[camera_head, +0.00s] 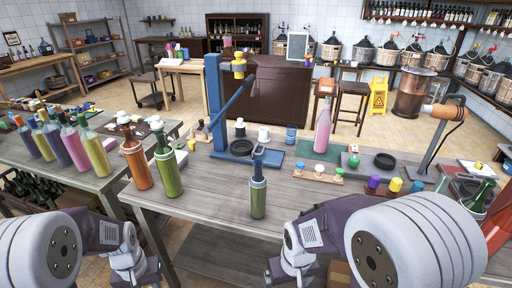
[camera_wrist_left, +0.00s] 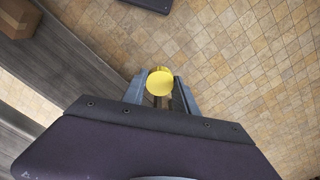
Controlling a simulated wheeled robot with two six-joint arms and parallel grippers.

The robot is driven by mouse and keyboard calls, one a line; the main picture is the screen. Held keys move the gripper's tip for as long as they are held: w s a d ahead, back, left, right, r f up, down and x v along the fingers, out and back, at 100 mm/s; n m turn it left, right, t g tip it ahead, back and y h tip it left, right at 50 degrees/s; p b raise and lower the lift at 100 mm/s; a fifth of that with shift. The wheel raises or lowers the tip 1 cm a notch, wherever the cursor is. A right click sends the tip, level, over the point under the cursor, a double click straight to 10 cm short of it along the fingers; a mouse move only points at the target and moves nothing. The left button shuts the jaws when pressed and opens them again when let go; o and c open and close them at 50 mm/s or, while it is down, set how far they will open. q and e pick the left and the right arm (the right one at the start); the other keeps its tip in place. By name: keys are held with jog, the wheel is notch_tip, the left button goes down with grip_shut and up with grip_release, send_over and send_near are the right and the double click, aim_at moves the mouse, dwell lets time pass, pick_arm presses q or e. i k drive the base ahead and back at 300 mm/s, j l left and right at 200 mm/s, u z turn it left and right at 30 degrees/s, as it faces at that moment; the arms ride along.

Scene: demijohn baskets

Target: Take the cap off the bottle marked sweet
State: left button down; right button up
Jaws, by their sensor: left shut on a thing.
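In the left wrist view my left gripper (camera_wrist_left: 160,88) is shut on a round yellow cap (camera_wrist_left: 160,80), seen from above. What lies under the cap is mostly hidden. In the head view an orange bottle (camera_head: 137,165) and a green bottle (camera_head: 167,172) stand upright at the bench's left end. A smaller dark green bottle (camera_head: 258,195) stands near the front edge. A pink bottle (camera_head: 323,132) stands farther back on a green mat. I cannot read which bottle is marked sweet. My right gripper's fingers do not show.
A blue stand (camera_head: 214,105) with a yellow head rises from the wooden bench (camera_head: 205,195). Loose coloured caps (camera_head: 395,185) lie at the right. Several bottles (camera_head: 74,145) stand on the left table. In the left wrist view, tiled floor (camera_wrist_left: 250,60) lies below the gripper.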

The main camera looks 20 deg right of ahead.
aim_at(324, 123)
jog(key=l+z, duration=0.15)
jog(key=z, duration=0.35)
jog(key=l+z, duration=0.2)
jog(key=z, duration=0.3)
jog(key=l+z, duration=0.15)
jog(key=z, duration=0.3)
